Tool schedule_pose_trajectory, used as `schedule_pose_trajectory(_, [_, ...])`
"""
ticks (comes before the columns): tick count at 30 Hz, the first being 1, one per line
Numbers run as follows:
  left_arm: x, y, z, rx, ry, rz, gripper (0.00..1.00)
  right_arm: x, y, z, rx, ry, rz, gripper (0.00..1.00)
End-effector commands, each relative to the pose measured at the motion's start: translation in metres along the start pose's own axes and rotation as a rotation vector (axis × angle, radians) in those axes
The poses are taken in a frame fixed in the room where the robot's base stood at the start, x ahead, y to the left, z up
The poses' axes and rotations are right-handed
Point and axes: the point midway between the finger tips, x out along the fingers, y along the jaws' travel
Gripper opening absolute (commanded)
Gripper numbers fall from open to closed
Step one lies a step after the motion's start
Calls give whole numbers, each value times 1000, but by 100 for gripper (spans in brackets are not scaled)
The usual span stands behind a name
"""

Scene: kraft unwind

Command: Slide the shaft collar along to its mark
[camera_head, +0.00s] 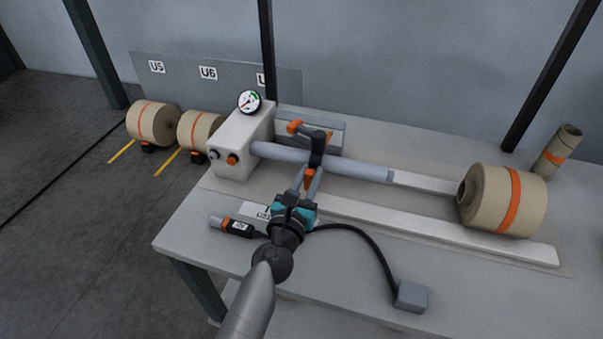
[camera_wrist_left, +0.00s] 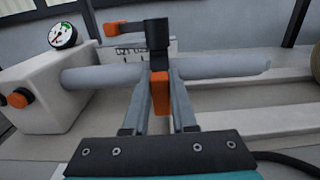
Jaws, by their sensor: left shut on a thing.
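The shaft collar (camera_head: 317,147) is a black piece on the grey shaft (camera_head: 350,166), with an orange tab below it. It stands upright in the left wrist view (camera_wrist_left: 157,36), where the shaft (camera_wrist_left: 215,68) passes behind it. My left gripper (camera_head: 311,177) is shut on the collar's orange tab, in front of the shaft; its fingers flank the tab in the left wrist view (camera_wrist_left: 160,85). A pale plate with dark marks (camera_wrist_left: 131,53) shows behind the shaft, partly hidden by the collar; I cannot tell which mark is the collar's. My right gripper is not in view.
A white housing (camera_head: 238,140) with a dial gauge (camera_head: 249,102) carries the shaft's left end. An orange-ended bar (camera_head: 296,127) is behind the shaft. A large kraft roll (camera_head: 515,202) stands right. A black-and-orange tool (camera_head: 237,226) and a grey box (camera_head: 411,297) lie in front.

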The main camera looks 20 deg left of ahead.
Motion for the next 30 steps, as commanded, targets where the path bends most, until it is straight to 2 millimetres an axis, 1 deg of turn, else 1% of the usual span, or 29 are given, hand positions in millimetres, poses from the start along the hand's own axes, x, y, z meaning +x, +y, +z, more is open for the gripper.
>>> schedule_pose_trajectory(4, [0,0,0,3,0,0,0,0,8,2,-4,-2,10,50])
schedule_pose_trajectory(7, [0,1,0,3,0,1,0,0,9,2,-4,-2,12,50])
schedule_pose_trajectory(8, [0,1,0,3,0,1,28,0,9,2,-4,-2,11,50])
schedule_pose_trajectory(15, [0,1,0,2,0,1,55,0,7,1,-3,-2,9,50])
schedule_pose_trajectory(24, [-2,1,0,2,0,1,55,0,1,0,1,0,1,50])
schedule_pose_trajectory(26, [-5,1,0,2,0,1,55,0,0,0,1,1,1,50])
schedule_pose_trajectory(30, [-20,1,-1,2,2,1,55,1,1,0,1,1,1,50])
